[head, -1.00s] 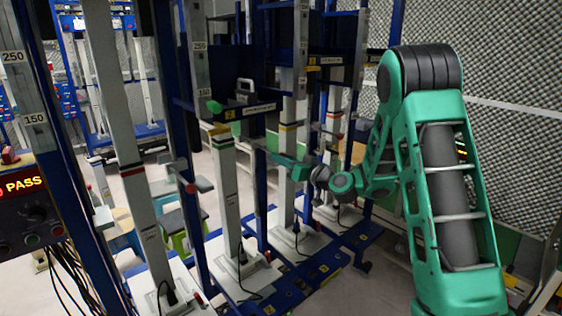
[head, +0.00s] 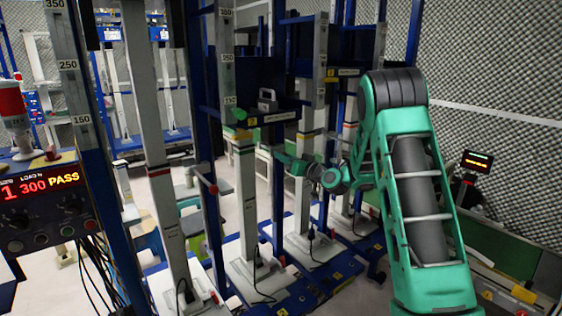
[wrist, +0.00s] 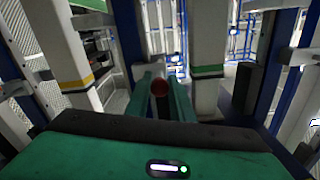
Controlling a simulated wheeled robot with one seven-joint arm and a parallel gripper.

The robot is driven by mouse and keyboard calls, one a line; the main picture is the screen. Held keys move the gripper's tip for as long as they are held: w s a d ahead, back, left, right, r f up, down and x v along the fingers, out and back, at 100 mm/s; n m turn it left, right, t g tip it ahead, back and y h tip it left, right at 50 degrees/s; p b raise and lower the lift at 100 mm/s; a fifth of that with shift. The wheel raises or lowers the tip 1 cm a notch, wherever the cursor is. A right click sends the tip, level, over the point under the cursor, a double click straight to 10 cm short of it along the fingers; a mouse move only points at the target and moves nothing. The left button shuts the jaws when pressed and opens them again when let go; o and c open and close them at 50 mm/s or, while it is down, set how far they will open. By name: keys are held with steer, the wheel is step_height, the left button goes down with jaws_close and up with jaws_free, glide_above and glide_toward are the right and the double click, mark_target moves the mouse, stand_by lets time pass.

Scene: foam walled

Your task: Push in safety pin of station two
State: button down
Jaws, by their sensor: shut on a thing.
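My gripper (head: 280,156) is at the end of my green arm, among the upright test stations in the middle of the head view. The pin's shaft is hidden. How far in the pin sits cannot be told.
Another red-knobbed pin (head: 212,189) is on the blue post to the left. A display (head: 40,187) at far left reads 1, 300, PASS. Blue posts and pale columns crowd closely around my gripper. A foam wall (head: 490,80) stands to the right.

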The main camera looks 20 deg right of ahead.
steer(key=c, duration=1.5)
jaws_free()
steer(key=shift+w, duration=0.15)
steer(key=shift+c, duration=0.2)
steer(key=v, duration=1)
steer(key=shift+s, duration=0.35)
